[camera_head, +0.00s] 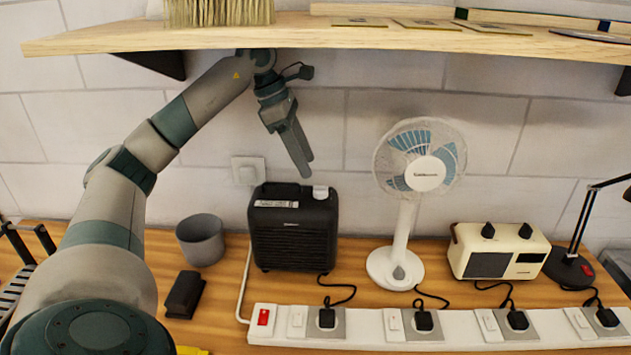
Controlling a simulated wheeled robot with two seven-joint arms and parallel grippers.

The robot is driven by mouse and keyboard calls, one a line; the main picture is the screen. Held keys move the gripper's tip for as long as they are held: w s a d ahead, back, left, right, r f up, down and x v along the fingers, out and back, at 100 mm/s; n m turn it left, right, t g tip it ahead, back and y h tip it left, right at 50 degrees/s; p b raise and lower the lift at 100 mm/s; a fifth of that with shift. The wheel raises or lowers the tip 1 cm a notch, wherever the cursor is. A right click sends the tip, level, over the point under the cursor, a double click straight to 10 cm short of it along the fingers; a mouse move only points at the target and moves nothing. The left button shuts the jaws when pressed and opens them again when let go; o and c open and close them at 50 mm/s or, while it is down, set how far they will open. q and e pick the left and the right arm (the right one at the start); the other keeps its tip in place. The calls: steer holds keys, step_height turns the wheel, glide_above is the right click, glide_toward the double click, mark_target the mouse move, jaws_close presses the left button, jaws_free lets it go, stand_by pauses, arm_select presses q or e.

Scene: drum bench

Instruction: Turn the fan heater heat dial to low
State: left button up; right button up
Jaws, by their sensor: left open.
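The fan heater (293,231) is a black box with a ribbed front grille, standing upright on the wooden bench left of the middle. A light grey dial (320,192) sits on its top near the right end. Its marks are too small to read, so I cannot tell its setting. My left gripper (306,170) points down just above the dial, apart from it. The gripper is open and empty, with its fingers nearly overlapping from this angle. My right gripper is not in view.
A wooden shelf (330,36) with a brush hangs close above my left arm. A white fan (410,200), cream radio (497,251) and black lamp (573,265) stand to the right. A grey cup (201,241) stands left of the heater. A white power strip (370,325) runs along the front.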

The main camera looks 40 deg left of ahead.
mark_target(317, 186)
arm_select(q)
steer(key=p+x, duration=0.2)
steer(key=x, duration=0.3)
steer(key=shift+d+f, duration=0.1)
steer(key=shift+f, duration=0.1)
steer(key=shift+x, duration=0.8)
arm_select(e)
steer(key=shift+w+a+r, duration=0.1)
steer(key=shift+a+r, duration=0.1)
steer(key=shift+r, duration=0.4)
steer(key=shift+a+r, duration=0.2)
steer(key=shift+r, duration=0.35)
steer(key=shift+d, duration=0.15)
arm_select(q)
steer(key=c, duration=1)
steer(key=shift+c, duration=0.2)
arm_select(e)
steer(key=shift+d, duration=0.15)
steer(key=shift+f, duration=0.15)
